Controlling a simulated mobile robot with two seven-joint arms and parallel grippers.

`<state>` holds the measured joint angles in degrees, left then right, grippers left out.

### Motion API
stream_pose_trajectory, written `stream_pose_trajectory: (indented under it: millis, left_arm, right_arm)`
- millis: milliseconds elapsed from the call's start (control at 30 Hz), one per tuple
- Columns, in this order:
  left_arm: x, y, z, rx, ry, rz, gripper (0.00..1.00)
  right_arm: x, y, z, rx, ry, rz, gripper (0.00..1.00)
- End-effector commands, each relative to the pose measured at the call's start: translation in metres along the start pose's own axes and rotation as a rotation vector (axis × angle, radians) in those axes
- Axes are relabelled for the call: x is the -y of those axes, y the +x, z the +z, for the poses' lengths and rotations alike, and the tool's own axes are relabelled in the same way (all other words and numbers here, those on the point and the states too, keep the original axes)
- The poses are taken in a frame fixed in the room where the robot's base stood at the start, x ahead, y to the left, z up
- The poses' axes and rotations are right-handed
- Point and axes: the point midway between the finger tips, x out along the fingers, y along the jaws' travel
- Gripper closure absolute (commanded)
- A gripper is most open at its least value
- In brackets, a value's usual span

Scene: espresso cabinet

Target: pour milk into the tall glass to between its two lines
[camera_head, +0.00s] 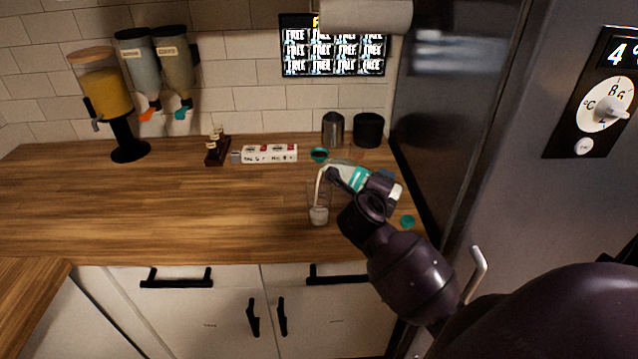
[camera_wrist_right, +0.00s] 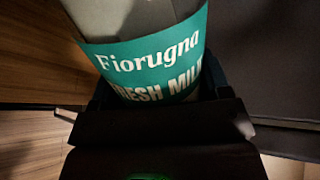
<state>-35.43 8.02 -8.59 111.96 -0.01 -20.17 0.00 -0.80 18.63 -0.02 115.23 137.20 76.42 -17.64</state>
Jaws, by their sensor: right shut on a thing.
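A milk bottle (camera_head: 352,177) with a teal band is tilted to the left above the counter. Its teal "Fiorugna Fresh Milk" label (camera_wrist_right: 150,60) fills the right wrist view. My right gripper (camera_head: 362,183) is shut around the bottle. A thin white stream runs from the bottle's mouth down into the tall clear glass (camera_head: 319,213), which stands upright near the counter's front edge. White milk shows in the lower part of the glass. The two lines are too small to make out, so I cannot tell the level against them. My left gripper is not in view.
A teal cap (camera_head: 407,221) lies right of the glass. Behind are a white box (camera_head: 268,153), a teal-topped item (camera_head: 319,155), a metal pitcher (camera_head: 333,129) and a black canister (camera_head: 368,130). Dispensers (camera_head: 107,95) stand at the left. The left counter is clear; a steel appliance (camera_head: 450,110) bounds the right.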

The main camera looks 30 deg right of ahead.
Motion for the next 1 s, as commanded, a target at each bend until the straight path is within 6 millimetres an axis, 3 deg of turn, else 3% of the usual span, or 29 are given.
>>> stream_pose_trajectory:
  millis: [1000]
  left_arm:
    - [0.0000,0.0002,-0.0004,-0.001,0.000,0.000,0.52]
  right_arm:
    - [0.0057,-0.0018,0.0030,-0.015,-0.045,-0.002,0.69]
